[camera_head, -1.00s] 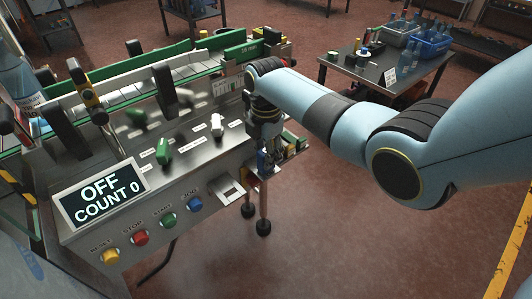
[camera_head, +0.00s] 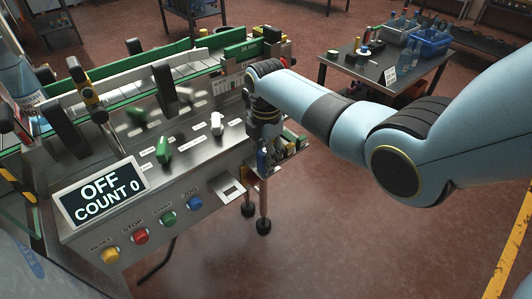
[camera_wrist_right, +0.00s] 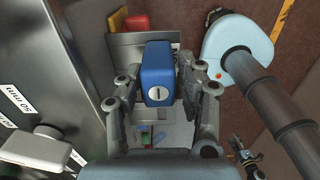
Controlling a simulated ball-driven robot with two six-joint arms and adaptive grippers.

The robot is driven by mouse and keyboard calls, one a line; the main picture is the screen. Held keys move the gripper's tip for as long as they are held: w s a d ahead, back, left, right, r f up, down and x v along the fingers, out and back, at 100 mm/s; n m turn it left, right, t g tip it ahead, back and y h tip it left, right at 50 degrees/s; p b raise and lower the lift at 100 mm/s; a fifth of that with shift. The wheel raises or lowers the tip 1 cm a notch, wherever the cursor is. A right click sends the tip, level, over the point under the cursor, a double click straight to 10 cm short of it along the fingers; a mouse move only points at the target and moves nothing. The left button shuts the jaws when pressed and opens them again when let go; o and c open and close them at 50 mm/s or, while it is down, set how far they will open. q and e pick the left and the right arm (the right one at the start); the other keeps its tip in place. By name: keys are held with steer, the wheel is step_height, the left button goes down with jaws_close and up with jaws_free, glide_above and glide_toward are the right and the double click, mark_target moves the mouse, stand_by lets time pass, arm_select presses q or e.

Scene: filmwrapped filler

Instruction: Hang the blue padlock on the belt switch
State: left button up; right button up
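The blue padlock (camera_wrist_right: 158,72) is between the two fingers of my right gripper (camera_wrist_right: 160,88) in the wrist view, its slotted face toward the camera. The fingers close in on both its sides and look shut on it. In the head view the right gripper (camera_head: 264,132) points down at the right end of the grey control panel, with the padlock (camera_head: 262,159) partly hidden below it. A white switch (camera_head: 216,124) and a green switch (camera_head: 163,150) stand on the panel to the left. Their labels are too small to read. My left gripper is not in view.
A display (camera_head: 100,196) reads OFF, COUNT 0. A blue button (camera_head: 195,203) and other coloured buttons line the panel's front. A conveyor with green rails (camera_head: 190,55) runs behind. Red (camera_wrist_right: 137,24) and yellow items sit beyond the padlock.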

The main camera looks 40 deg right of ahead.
steer(key=shift+o, duration=1.4)
steer(key=shift+r, duration=0.15)
